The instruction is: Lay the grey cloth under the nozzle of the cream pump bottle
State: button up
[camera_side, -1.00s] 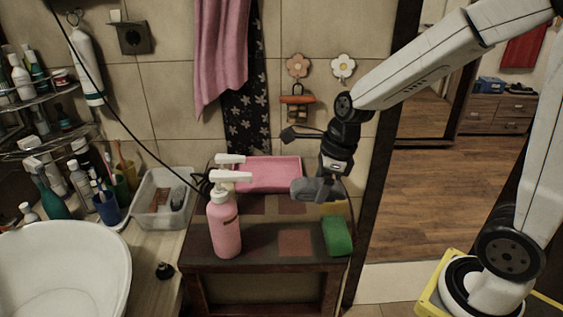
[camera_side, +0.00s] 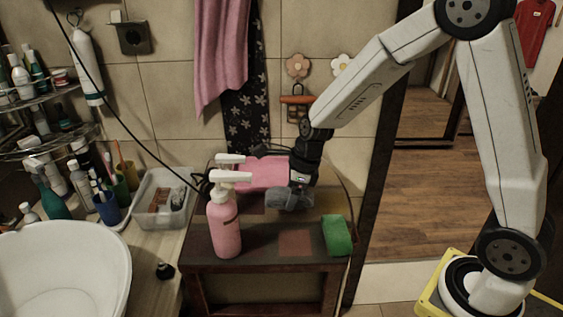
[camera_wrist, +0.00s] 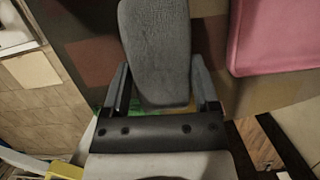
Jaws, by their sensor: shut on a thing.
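My gripper (camera_side: 296,192) is shut on the grey cloth (camera_side: 288,201), holding it over or at the small dark table, right of the bottles; I cannot tell if it touches the top. In the wrist view the cloth (camera_wrist: 160,50) is a folded pad between both fingers (camera_wrist: 158,100). A pink pump bottle (camera_side: 225,226) with a white pump head stands at the table's front left. A second white pump head (camera_side: 230,159) shows behind it; that bottle's body is mostly hidden, so I cannot tell whether it is cream.
A pink tray (camera_side: 262,172) lies at the back of the table (camera_side: 263,247) and also shows in the wrist view (camera_wrist: 272,38). A green sponge (camera_side: 337,235) is at the front right. A clear bin (camera_side: 163,201) and white basin (camera_side: 62,270) stand left. The table's front middle is clear.

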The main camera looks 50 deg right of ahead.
aim_at(289, 213)
jog(key=shift+w+f, duration=0.1)
jog(key=shift+f, duration=0.05)
jog(key=shift+w+f, duration=0.2)
jog(key=shift+f, duration=1.55)
jog(key=shift+f, duration=0.15)
jog(key=o, duration=1.2)
jog(key=shift+r, duration=0.2)
jog(key=shift+v, duration=5.95)
